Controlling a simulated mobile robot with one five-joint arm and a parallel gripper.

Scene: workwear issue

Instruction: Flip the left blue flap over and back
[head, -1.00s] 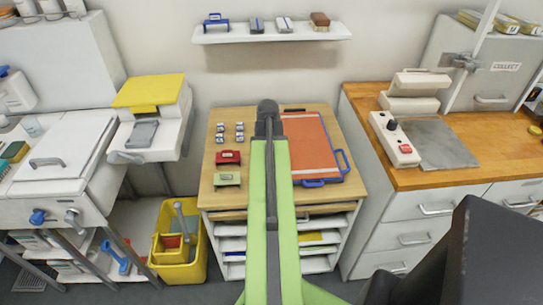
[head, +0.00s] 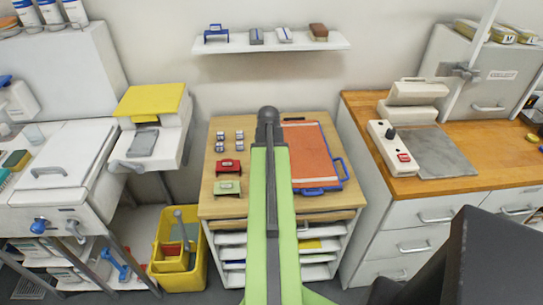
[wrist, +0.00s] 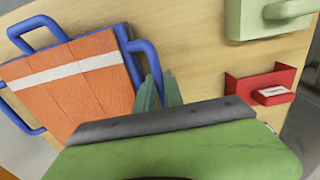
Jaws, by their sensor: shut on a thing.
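An orange panel (head: 308,150) with blue loop-shaped flaps lies on the light wooden top. In the wrist view the panel (wrist: 75,85) shows a white stripe and creases. The left blue flap (wrist: 145,50) shows at the panel's right edge there, and my arm hides it in the head view. My gripper (wrist: 159,90) is shut on this flap, its teal fingers at the loop's end. A second blue flap (head: 345,168) is at the right edge and a third blue flap (head: 318,191) at the near edge. My palm hides the panel's lower corner in the wrist view.
A red box (head: 228,167) and a pale green box (head: 227,187) stand left of the panel. Several small grey blocks (head: 229,141) sit behind them. A wall shelf (head: 271,43) hangs above. The drawer cabinet (head: 425,215) stands to the right, across a gap.

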